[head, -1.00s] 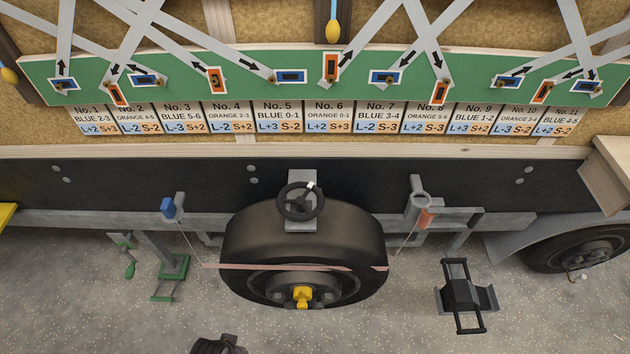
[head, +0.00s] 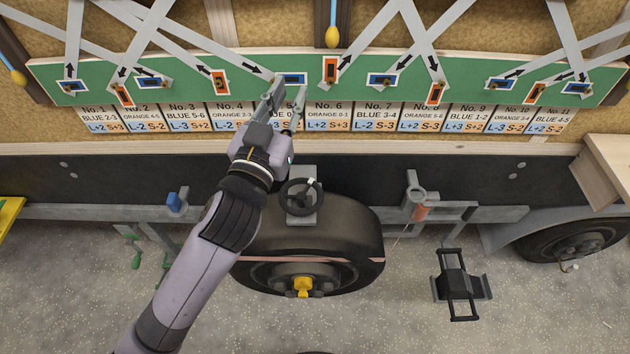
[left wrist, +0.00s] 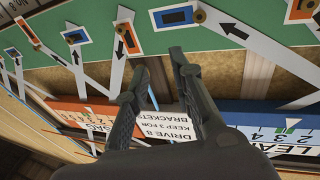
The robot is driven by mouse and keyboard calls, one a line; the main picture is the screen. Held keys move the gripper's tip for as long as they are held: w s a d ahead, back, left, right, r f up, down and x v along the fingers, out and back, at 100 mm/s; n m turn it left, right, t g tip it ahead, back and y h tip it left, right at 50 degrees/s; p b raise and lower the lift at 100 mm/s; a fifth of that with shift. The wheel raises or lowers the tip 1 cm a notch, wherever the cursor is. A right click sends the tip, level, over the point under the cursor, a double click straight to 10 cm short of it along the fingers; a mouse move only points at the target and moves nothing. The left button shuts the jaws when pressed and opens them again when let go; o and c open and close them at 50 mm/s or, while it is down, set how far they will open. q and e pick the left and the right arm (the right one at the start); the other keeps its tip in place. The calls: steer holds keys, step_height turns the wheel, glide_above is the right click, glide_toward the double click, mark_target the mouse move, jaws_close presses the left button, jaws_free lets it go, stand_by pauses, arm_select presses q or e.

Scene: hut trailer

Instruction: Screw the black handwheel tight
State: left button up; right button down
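The black handwheel (head: 301,197) is a small spoked ring with a light mark near its upper right rim. It sits on a grey bracket (head: 303,219) above the tyre (head: 335,232) in the head view. My left gripper (head: 287,96) is above the handwheel in the picture, in front of the green board and number cards. Its two fingers are apart with nothing between them. They also show apart in the left wrist view (left wrist: 152,42), where the handwheel does not appear. My left arm hides the tyre's left part. My right gripper is not in view.
The green board (head: 440,66) with grey straps and orange and blue tags runs across the top. A blue block (head: 174,202) and an orange piece (head: 421,212) flank the tyre. A black-handled stand (head: 458,286) is on the floor at right. The wheel has a yellow hub piece (head: 302,287).

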arm_select(q)
steer(key=s+d+r+m+g+h, duration=0.2)
steer(key=s+d+r+m+h, duration=0.2)
steer(key=d+r+m+h, duration=0.55)
steer(key=s+d+r+m+g+h, duration=0.3)
steer(key=s+d+m+g+h, duration=0.5)
steer(key=m+g, duration=0.4)
steer(key=s+d+f+m+g+y, duration=0.4)
steer(key=d+f+m+g+y, duration=0.15)
steer(key=g, duration=0.25)
steer(key=n+t+y, duration=0.3)
steer(key=t+y, duration=0.2)
steer(key=y, duration=1.1)
glide_toward(316, 187)
steer(key=shift+m, duration=0.3)
steer(key=p+x, duration=0.4)
steer(key=x, duration=0.3)
steer(key=shift+d+f, duration=0.1)
steer(key=shift+f, duration=0.1)
steer(key=shift+w+f, duration=0.1)
steer(key=shift+f, duration=0.3)
